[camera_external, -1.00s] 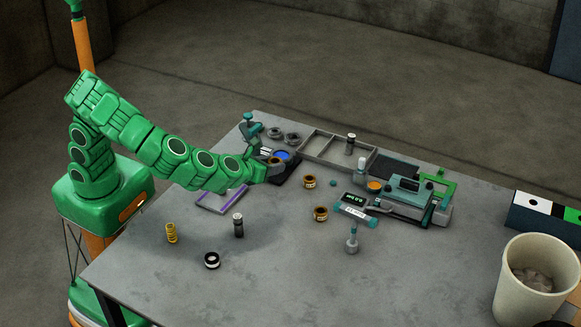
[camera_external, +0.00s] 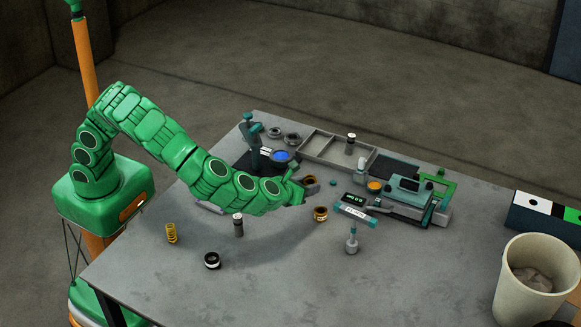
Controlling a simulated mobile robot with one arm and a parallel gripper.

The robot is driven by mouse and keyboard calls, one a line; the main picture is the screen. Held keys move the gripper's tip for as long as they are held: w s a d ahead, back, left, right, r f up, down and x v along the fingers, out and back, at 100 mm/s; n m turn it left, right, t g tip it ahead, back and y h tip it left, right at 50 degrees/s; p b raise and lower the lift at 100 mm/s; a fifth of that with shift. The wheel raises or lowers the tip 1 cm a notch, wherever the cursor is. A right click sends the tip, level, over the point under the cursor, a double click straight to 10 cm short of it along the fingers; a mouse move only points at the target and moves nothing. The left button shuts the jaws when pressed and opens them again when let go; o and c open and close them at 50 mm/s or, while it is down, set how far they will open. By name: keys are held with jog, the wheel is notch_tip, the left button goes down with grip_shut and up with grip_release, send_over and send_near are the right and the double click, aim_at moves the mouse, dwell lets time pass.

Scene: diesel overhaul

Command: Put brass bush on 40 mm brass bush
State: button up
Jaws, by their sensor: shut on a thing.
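My gripper (camera_external: 311,186) is at the end of the green arm, over the middle of the table. It is shut on a brass bush (camera_external: 309,180), which shows as a brown ring between the fingers. The brass bush that stood at this spot is not separately visible behind the gripper. I cannot tell whether the held bush touches it. Another brass bush (camera_external: 320,213) stands upright on the table just in front of the gripper, apart from it. I cannot read which bush is 40 mm.
A gauge stand with a blue disc (camera_external: 281,156) is behind the arm. A grey divided tray (camera_external: 322,149) lies at the back. A teal-and-grey measuring device (camera_external: 407,195) is to the right.

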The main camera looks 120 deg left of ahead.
aim_at(317, 213)
jog(key=shift+w+a+f, duration=0.25)
jog(key=shift+w+f, duration=0.55)
jog(key=shift+f, duration=0.2)
jog(key=shift+w+a+f, duration=0.2)
jog(key=shift+w+f, duration=0.55)
jog(key=shift+f, duration=0.2)
jog(key=shift+w+f, duration=0.1)
jog(key=shift+f, duration=1.55)
jog(key=shift+f, duration=0.1)
jog(key=o, duration=1.2)
jog(key=shift+o, duration=0.2)
jog(key=shift+d+r, duration=0.15)
jog(key=shift+r, duration=0.05)
jog(key=v, duration=1.1)
jog(key=shift+d, duration=0.35)
